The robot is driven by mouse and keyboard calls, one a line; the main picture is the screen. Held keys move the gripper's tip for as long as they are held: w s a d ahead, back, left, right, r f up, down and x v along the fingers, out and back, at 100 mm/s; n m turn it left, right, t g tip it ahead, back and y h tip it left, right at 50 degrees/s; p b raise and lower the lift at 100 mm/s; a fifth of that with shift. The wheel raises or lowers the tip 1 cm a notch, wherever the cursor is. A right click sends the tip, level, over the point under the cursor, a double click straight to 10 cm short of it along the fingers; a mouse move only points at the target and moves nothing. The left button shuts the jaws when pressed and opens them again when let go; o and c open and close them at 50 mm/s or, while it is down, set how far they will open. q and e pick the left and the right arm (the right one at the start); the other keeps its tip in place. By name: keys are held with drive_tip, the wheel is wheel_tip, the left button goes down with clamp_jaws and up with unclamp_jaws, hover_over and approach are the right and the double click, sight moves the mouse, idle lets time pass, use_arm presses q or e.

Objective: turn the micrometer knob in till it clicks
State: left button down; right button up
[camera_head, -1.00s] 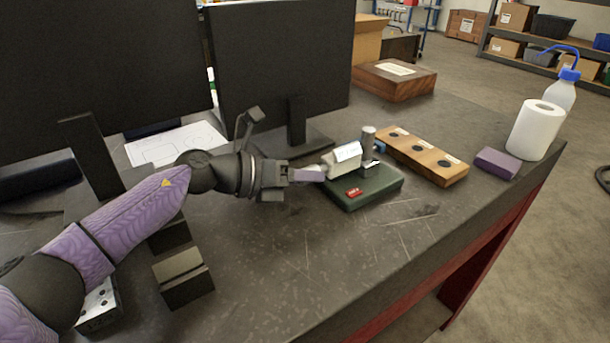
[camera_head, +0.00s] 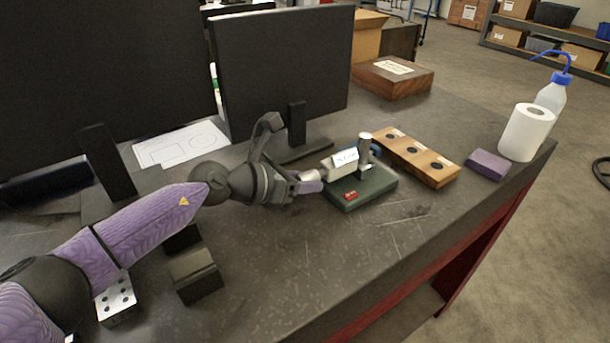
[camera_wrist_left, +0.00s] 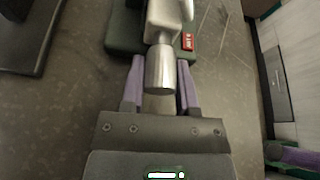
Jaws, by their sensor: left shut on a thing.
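The micrometer (camera_head: 341,165) has a pale grey body with a small white label, fixed on a dark green base (camera_head: 375,188) with a red tag. A grey metal post stands upright at its right end. The silver cylindrical knob (camera_wrist_left: 160,72) points out of the body toward my left gripper. My left gripper (camera_head: 311,182), with purple fingers, is shut on the knob from the left end. In the left wrist view its fingers (camera_wrist_left: 160,84) lie on either side of the knob. Any scale on the knob is too small to read.
A wooden block with dark round holes (camera_head: 418,158) lies right of the base. A purple block (camera_head: 487,164), a white paper roll (camera_head: 526,132) and a wash bottle (camera_head: 551,95) stand near the right edge. A monitor (camera_head: 285,75) stands close behind my wrist. The front bench is largely clear.

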use_arm(q)
drive_tip(key=shift+f, duration=0.1)
idle(0.4)
drive_tip(key=shift+c, duration=1.8)
unclamp_jaws()
drive_tip(key=shift+a, duration=0.1)
drive_tip(key=p+v, duration=0.2)
drive_tip(key=v, duration=0.8)
